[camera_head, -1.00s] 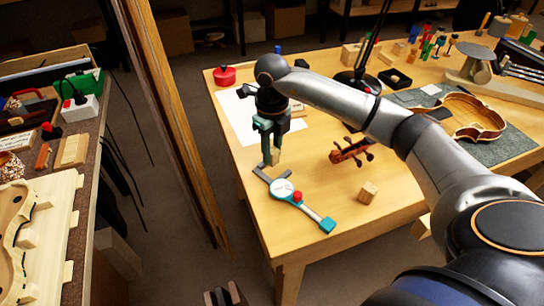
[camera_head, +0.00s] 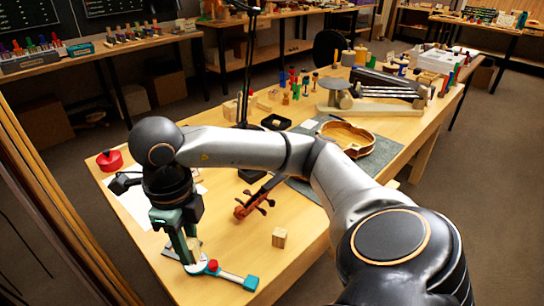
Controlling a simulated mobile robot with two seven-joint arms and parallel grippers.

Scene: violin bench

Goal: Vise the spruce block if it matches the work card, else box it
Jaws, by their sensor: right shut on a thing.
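My right gripper (camera_head: 186,258) points down at the near left of the wooden table (camera_head: 300,210). It is shut on a small pale wooden block (camera_head: 194,249), mostly hidden by the fingers. The fingertips overlap the dial end of a gauge with a teal handle (camera_head: 250,283) and red knob; I cannot tell if they touch. Another small wooden block (camera_head: 279,237) lies on the table to the right. A white sheet (camera_head: 138,207) lies partly behind my right gripper; no writing is readable. My left gripper is not in view. I cannot make out a vise.
A violin scroll (camera_head: 253,200) lies beyond the loose block, beside my arm. A red tin (camera_head: 109,160) stands at the left edge. A black tray (camera_head: 276,122), a violin body (camera_head: 346,138) on a grey mat and several small tools fill the back. Table around the loose block is clear.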

